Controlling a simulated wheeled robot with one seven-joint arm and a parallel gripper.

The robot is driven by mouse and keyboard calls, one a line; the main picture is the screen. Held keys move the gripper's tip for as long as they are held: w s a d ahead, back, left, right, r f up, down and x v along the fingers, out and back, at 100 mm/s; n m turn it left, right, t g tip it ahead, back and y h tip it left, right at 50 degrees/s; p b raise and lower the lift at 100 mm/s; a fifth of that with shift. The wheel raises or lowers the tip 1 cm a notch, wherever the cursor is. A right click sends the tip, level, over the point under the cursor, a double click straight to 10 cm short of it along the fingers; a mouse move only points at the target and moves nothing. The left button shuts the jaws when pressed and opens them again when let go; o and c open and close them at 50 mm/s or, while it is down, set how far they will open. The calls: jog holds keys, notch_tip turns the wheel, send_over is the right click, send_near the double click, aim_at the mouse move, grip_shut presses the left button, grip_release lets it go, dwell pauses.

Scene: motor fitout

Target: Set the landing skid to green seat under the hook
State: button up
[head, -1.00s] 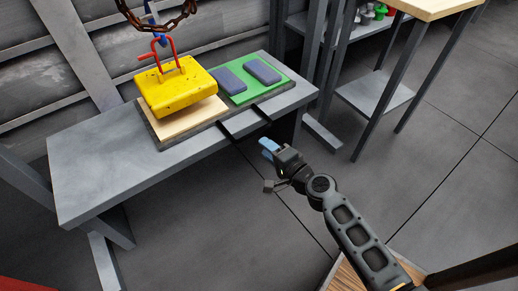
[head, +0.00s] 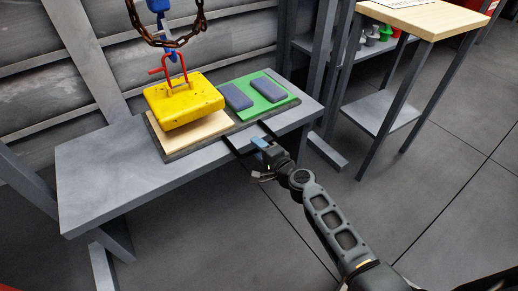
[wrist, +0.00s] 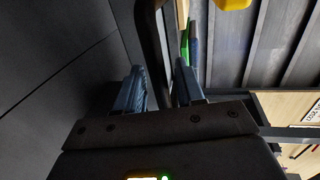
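The landing skid (head: 188,153) is a dark, flat base on the grey bench. It carries a bare pale wooden seat (head: 185,140) on the left and a green seat (head: 285,104) with two blue-grey pads on the right. A yellow block (head: 190,103) with a red handle hangs by the blue hook (head: 170,50) above the wooden seat. Dark bars (head: 232,145) jut from the skid over the bench's front edge. My gripper (head: 261,144) is at these bars. In the wrist view, a dark bar (wrist: 151,45) passes between the open blue fingertips (wrist: 160,88), with visible gaps.
The grey bench (head: 100,180) has clear top to the left of the skid. A rusty chain (head: 165,42) loops beside the hook. A wood-topped shelf stand (head: 425,22) is at the right. The floor in front is clear.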

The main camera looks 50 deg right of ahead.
jog(key=shift+c, duration=0.4)
grip_shut()
jog(key=shift+a, duration=0.1)
